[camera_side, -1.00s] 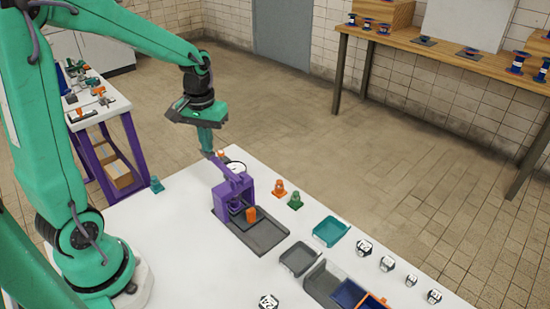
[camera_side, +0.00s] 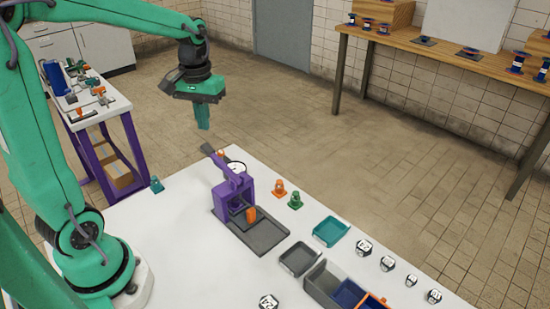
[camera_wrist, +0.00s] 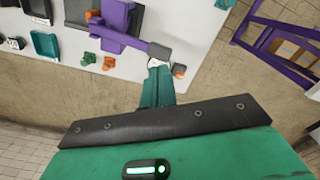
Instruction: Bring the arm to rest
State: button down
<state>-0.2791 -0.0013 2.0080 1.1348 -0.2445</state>
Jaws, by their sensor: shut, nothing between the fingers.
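My gripper (camera_side: 203,118) is at the end of my green arm, raised above the far end of the white table (camera_side: 170,235). Its green fingers point down and are shut with nothing between them. In the wrist view the fingers (camera_wrist: 157,88) show at the middle, in front of the table edge. Below the gripper in the side view stands a purple press-like fixture (camera_side: 235,190) with a lever, on a dark grey base. The gripper is apart from it. An orange piece (camera_side: 251,215) sits at the fixture.
Orange (camera_side: 279,188) and green (camera_side: 295,201) small pieces stand right of the fixture. A teal tray (camera_side: 331,231), grey trays and several marked blocks lie farther right. A purple-legged side table (camera_side: 105,150) with parts stands at left. Open floor lies behind the table.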

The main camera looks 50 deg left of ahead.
jog(key=shift+r, duration=0.45)
jog(key=shift+s, duration=0.1)
jog(key=shift+s+d+r, duration=0.25)
jog(key=shift+d+r, duration=0.05)
jog(key=shift+d, duration=0.1)
jog(key=s+d+r+m+t, duration=0.2)
jog(key=s+d+m+t, duration=0.3)
jog(key=s+d, duration=0.3)
jog(key=shift+s+d+m+t, duration=0.3)
jog(key=shift+s+d+m, duration=0.15)
jog(key=shift+s, duration=0.8)
